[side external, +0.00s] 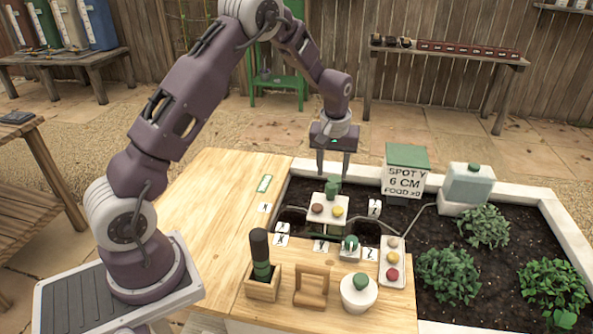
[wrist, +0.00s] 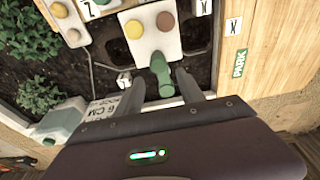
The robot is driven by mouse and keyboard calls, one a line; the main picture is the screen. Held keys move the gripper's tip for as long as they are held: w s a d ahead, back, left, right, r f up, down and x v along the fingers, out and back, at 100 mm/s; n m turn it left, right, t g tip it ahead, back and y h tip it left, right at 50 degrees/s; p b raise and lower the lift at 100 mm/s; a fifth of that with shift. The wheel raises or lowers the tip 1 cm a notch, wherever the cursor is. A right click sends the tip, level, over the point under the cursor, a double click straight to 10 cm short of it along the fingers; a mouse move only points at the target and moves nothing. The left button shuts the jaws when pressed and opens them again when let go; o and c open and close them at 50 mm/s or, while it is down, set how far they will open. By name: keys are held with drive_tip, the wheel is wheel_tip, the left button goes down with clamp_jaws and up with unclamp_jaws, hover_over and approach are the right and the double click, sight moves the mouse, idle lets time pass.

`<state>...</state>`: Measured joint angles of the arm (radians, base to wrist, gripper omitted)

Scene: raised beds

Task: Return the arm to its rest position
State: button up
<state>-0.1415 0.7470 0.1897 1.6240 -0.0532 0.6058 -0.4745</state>
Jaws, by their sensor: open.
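That green handle (side external: 333,184) stands at the far edge of a white plate (side external: 324,219) that bears a brown and a yellow ball. A green PARK label (side external: 264,183) lies on the wooden table top left of the bed; it also shows in the wrist view (wrist: 240,63).
A sign box (side external: 407,175) reading "SPOT Y 6 CM FOOD x0" and a translucent tank (side external: 467,184) stand right of my gripper. A wooden block with a dark green tool (side external: 262,283), a wooden stand (side external: 311,287) and a white pot (side external: 358,294) stand in front.

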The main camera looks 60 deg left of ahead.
drive_tip(key=shift+r, duration=0.9)
drive_tip(key=s+d+r+m+t+h, duration=0.1)
drive_tip(key=s+d+r+m, duration=0.1)
drive_tip(key=s+d+r, duration=0.35)
drive_tip(key=s+d+r+m+t, duration=0.1)
drive_tip(key=s+d+r, duration=0.2)
drive_tip(key=s+r, duration=0.5)
drive_tip(key=s+d+r+m+t, duration=0.1)
drive_tip(key=s+d+r+m, duration=0.1)
drive_tip(key=s, duration=0.7)
drive_tip(key=s+d+r+m+t, duration=0.1)
drive_tip(key=s+d+m, duration=0.3)
drive_tip(key=s, duration=0.6)
drive_tip(key=shift+d+r+h, duration=0.15)
drive_tip(key=shift+r+h, duration=0.15)
drive_tip(key=shift+r, duration=0.5)
drive_tip(key=shift+w, duration=0.1)
drive_tip(key=shift+c, duration=0.3)
